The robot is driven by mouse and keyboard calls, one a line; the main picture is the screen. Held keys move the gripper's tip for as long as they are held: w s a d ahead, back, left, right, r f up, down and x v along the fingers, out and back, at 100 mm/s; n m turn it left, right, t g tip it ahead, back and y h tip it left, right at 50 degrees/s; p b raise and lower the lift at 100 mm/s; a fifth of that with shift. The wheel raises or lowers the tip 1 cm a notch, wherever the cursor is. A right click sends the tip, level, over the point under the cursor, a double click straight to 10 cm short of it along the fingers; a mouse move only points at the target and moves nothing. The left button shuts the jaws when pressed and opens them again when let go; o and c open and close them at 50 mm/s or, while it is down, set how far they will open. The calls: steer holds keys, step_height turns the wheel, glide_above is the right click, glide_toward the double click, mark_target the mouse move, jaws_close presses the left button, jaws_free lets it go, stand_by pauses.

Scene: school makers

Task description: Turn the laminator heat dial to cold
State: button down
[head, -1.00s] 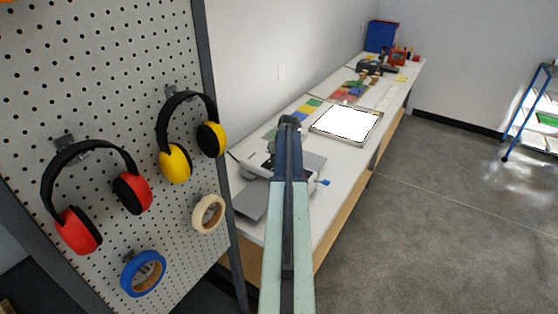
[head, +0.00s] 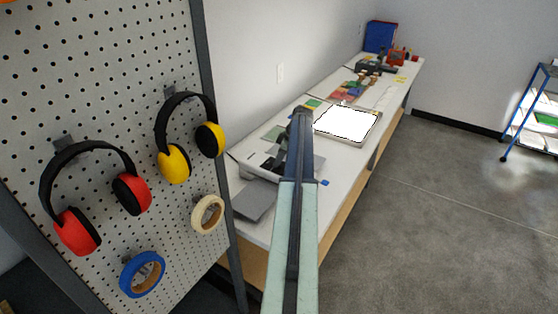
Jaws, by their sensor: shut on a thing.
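The laminator (head: 259,163), a pale, low machine with dark parts, sits on the near part of the long white worktable, against the wall side. My arm crosses in front of it and hides its right part. I cannot make out the heat dial or its setting. My arm reaches up and forward over the table. Its far end is above and beside the laminator, and my gripper's fingers are hidden behind the arm. I cannot see what they touch.
A grey flat sheet (head: 254,201) lies at the worktable's (head: 340,176) near end. A lit white panel (head: 346,122) lies beyond the laminator. A pegboard (head: 110,60) with earmuffs and tape rolls stands close on the left. The floor (head: 440,220) right of the table is clear.

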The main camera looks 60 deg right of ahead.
steer(key=n+g+y, duration=0.1)
steer(key=n, duration=0.3)
steer(key=shift+d+n, duration=0.15)
steer(key=shift+n, duration=0.25)
steer(key=shift+y, duration=0.3)
steer(key=c, duration=1.1)
jaws_free()
steer(key=p+v, duration=0.7)
steer(key=shift+d+r, duration=0.1)
steer(key=shift+r, duration=0.3)
